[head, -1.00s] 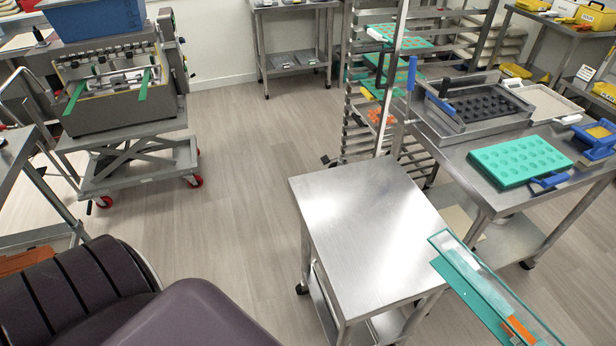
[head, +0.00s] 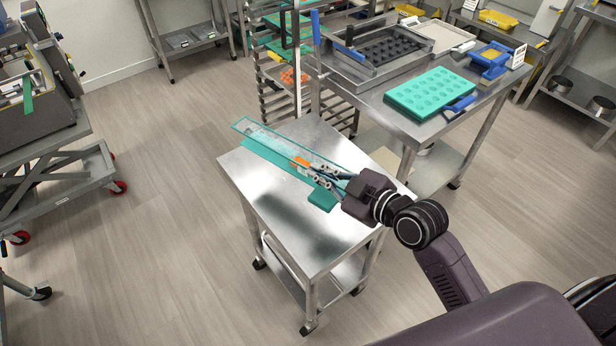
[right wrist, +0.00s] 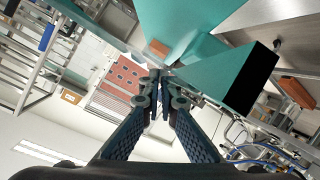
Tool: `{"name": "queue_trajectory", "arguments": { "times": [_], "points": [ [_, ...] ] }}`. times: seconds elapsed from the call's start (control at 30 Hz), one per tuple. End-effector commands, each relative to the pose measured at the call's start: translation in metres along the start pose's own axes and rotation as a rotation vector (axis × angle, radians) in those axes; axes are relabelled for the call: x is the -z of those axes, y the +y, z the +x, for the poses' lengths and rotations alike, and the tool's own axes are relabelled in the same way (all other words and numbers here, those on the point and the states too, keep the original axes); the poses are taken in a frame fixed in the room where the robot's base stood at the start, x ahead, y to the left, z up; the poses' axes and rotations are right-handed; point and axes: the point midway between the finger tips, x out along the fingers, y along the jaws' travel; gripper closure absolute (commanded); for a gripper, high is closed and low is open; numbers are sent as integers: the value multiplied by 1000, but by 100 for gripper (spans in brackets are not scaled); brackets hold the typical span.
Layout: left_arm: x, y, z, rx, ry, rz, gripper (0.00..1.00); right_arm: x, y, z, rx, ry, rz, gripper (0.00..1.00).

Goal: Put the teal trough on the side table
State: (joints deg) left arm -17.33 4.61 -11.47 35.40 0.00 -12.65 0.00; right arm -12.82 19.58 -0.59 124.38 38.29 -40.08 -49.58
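The teal trough (head: 275,160), long and narrow with a clear upper side and an orange piece, lies diagonally over the side table (head: 258,205), a small steel cart. Its far end reaches the table's far left edge in the picture. I cannot tell whether it touches the top. My right gripper (head: 318,174) is at the trough's near end, its fingers closed together there. In the right wrist view, the fingertips (right wrist: 163,80) meet at the edge of the teal trough (right wrist: 185,25), and the exact grip is partly hidden. My left gripper is not in view.
A larger steel table behind right holds a teal mould (head: 430,95), a black-cavity tray (head: 385,50) and a blue-yellow item (head: 490,60). A tray rack (head: 275,75) stands behind the side table. A grey lift cart (head: 60,165) is far left, with open floor between.

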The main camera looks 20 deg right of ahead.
Motion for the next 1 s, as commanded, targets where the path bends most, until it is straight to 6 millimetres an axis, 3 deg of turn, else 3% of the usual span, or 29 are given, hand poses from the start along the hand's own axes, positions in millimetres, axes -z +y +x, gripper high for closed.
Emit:
{"name": "queue_trajectory", "arguments": {
  "times": [0.3,0.5,0.67,1.0],
  "points": [
    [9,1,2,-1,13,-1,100,46,43,30,-180,-95,73,100],
    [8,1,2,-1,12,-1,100,58,55,35,-228,-133,96,100],
    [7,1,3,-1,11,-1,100,33,40,44,-228,-145,100,100],
    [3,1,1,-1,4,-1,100,-40,-4,73,-229,-143,100,100]
  ]
}}
